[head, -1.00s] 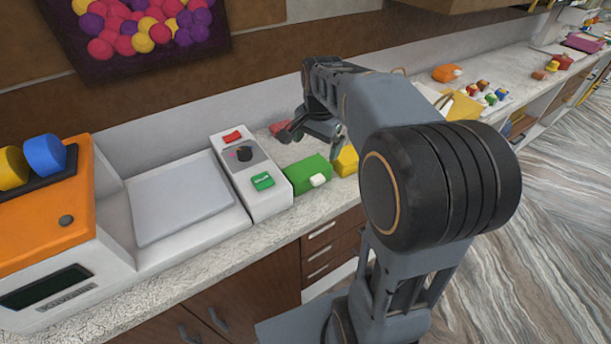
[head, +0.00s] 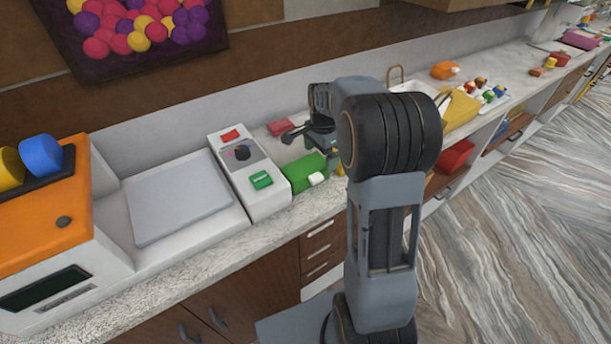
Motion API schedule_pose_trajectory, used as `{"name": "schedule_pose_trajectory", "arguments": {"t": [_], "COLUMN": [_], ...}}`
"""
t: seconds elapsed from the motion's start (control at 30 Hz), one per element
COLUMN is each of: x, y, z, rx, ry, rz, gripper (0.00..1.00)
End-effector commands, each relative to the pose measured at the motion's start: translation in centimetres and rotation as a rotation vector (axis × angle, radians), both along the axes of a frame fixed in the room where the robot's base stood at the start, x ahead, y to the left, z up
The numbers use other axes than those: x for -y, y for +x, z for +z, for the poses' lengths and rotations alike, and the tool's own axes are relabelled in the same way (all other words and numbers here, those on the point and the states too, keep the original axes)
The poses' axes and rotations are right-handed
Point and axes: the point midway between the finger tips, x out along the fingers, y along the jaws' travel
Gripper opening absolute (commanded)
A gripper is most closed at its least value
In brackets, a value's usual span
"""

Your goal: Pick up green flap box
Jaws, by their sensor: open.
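The green flap box (head: 304,172) lies on the counter just right of the white control panel, with a small white tab on its front right. My gripper (head: 291,137) is open and empty. It is above and behind the green box, near its far side, and looks apart from it. My arm's large dark joint hides much of the counter to the right of the box, and a yellow thing (head: 338,170) there is mostly covered.
The white control panel (head: 262,206) with red and green buttons stands close left of the box. A red block (head: 280,128) lies behind it. Farther right are a yellow box (head: 461,110), an orange box (head: 445,70) and small coloured pieces. The wall runs behind the counter.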

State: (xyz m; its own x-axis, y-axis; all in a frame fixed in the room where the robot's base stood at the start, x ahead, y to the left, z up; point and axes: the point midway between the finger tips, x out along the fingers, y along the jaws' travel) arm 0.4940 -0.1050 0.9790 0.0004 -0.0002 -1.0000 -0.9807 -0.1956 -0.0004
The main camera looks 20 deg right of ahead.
Motion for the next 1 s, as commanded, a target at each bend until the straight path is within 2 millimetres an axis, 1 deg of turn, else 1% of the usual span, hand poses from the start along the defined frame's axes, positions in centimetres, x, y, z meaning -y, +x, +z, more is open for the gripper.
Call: {"name": "schedule_pose_trajectory", "arguments": {"t": [0.33, 0.5, 0.7, 0.77, 1.0], "x": [0.1, 0.1, 0.1, 0.1, 0.1], "y": [-0.3, -0.3, -0.3, -0.3, -0.3], "z": [-4.3, -5.0, -5.0, -5.0, -5.0], "rx": [-0.003, -0.001, 0.000, 0.000, 0.000], "ry": [0.001, 0.000, 0.000, 0.000, 0.000], "rz": [0.001, 0.001, 0.001, 0.001, 0.001], "gripper": [1.00, 1.00, 1.00, 0.95, 0.72]}}
